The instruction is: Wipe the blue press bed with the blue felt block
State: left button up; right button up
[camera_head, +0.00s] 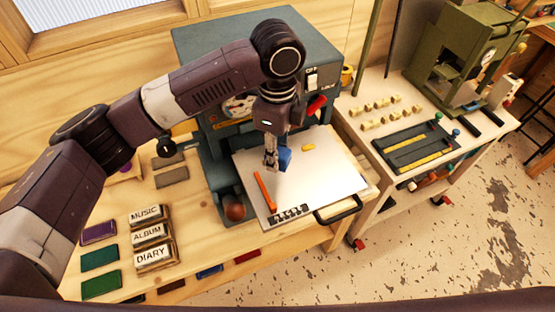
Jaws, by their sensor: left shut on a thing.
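The press (200,50) is a blue-grey machine at the middle of the bench. Its bed shows as a pale, whitish flat plate (335,185) extending toward the front right, with a black handle (338,208) at its front edge. My left gripper (273,160) points down over the left-middle part of the bed, shut on the blue felt block (285,160). The block is low over the bed; whether it touches is hard to tell. My right gripper is out of view.
On the bed lie an orange strip (265,192), a small yellow piece (308,147) and a dark row of type (289,214). Blocks labelled MUSIC (146,215), ALBUM and DIARY lie left. A green press (465,50) and dark tray (415,147) stand right.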

pick_arm(q)
jog(key=shift+a+r, duration=0.1)
jog(key=shift+r, duration=0.8)
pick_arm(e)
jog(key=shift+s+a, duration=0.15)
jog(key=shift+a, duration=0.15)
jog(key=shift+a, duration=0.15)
